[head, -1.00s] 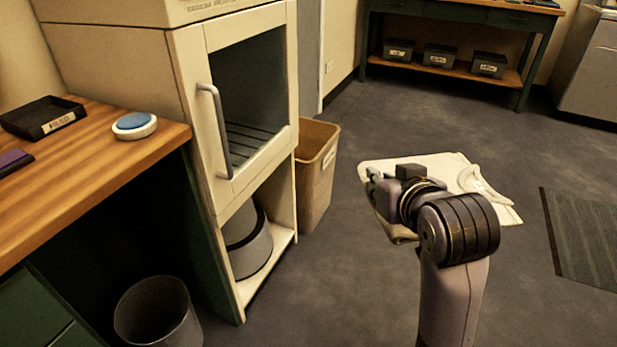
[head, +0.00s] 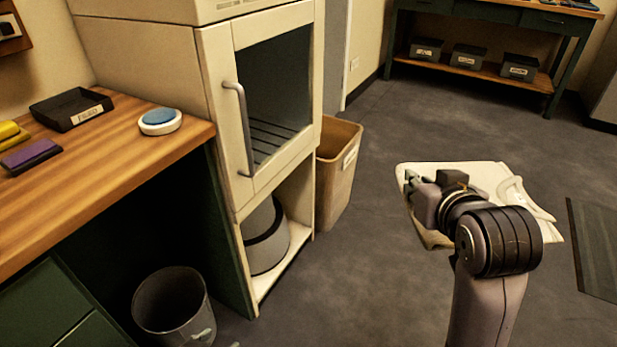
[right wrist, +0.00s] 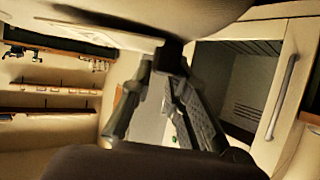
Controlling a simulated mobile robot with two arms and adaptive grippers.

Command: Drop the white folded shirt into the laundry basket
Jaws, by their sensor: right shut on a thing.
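The white folded shirt (head: 478,173) is in the grip of my right gripper (head: 416,190), held flat above the dark floor. The gripper is shut on the shirt's left part, and my wrist hides the middle. In the right wrist view, pale cloth, likely the shirt (right wrist: 95,22), fills the top beside the fingers (right wrist: 160,85). A tan bin with a white label, which looks like the laundry basket (head: 338,178), stands left of the shirt, apart from it. Its inside is mostly hidden. Small grey tips at the head view's bottom edge may be my left gripper (head: 218,340).
A cream cabinet (head: 215,110) with a handled door stands left of the basket. A wooden counter (head: 110,165) is at the left, with a grey round bin (head: 172,305) below. A shelf table (head: 490,75) is at the back. Floor between basket and shirt is clear.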

